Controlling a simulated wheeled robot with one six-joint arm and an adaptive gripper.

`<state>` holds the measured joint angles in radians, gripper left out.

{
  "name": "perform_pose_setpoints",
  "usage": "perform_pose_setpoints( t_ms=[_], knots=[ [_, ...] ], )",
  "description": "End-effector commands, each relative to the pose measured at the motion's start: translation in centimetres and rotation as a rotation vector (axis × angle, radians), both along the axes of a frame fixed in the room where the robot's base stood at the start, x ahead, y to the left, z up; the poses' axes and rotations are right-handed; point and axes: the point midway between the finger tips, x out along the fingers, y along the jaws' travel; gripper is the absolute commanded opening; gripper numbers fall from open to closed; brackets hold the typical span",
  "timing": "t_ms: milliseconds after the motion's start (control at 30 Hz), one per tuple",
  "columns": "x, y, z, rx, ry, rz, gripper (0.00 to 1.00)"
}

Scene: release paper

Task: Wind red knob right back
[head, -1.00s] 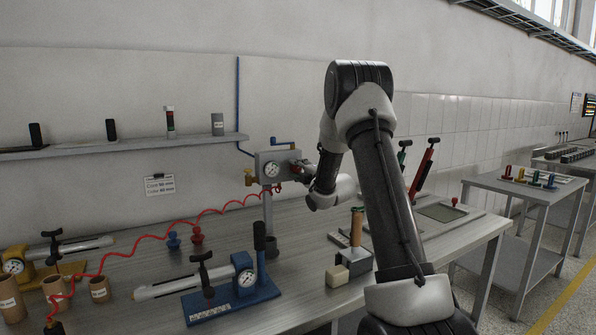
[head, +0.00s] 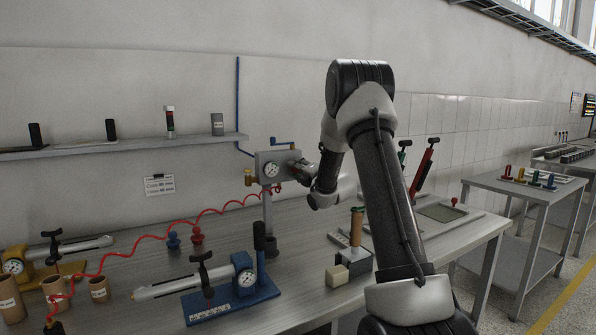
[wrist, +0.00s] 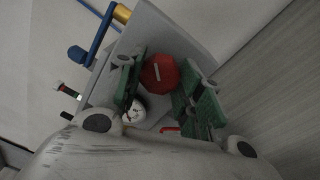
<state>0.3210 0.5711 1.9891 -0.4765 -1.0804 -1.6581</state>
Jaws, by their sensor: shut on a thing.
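The red knob (wrist: 159,74) is an angular red piece with a pale line across its face, on the front of a grey panel box (head: 278,155). In the wrist view it sits between the two green pads of my gripper (wrist: 160,88). My gripper is shut on the knob. In the head view my gripper (head: 300,172) is at the right side of the box front and hides the knob. A round white gauge (head: 271,170) is beside the knob; the wrist view shows it partly behind a finger (wrist: 134,112).
A blue handle (head: 284,142) and brass fitting (head: 249,178) are on the box. A red coiled hose (head: 205,213) runs left across the workbench. A blue fixture (head: 218,297) and wooden-handled tool (head: 357,225) stand in front.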

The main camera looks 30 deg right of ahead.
Motion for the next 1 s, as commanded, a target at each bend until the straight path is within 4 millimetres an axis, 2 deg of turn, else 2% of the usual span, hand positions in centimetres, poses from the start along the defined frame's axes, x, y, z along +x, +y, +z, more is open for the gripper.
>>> perform_pose_setpoints(
  t_ms=[67, 100, 200, 233, 533, 633, 767, 1000],
  knots=[
    [0.0, 0.1, -0.3, 0.001, 0.006, 0.001, 0.12],
    [0.0, 0.1, -0.3, 0.001, 0.006, 0.001, 0.38],
    [0.0, 0.1, -0.3, 0.001, 0.006, 0.001, 0.56],
    [0.0, 0.1, -0.2, 0.001, 0.005, 0.002, 0.58],
    [-0.1, 0.0, -0.1, 0.001, 0.002, 0.0, 0.58],
    [-0.8, -0.1, -0.2, 0.002, 0.003, -0.001, 0.58],
    [-3.0, -0.3, -0.2, 0.002, 0.004, -0.001, 0.58],
    [-8.4, -0.8, -0.4, 0.002, 0.004, -0.001, 0.58]
  ],
)
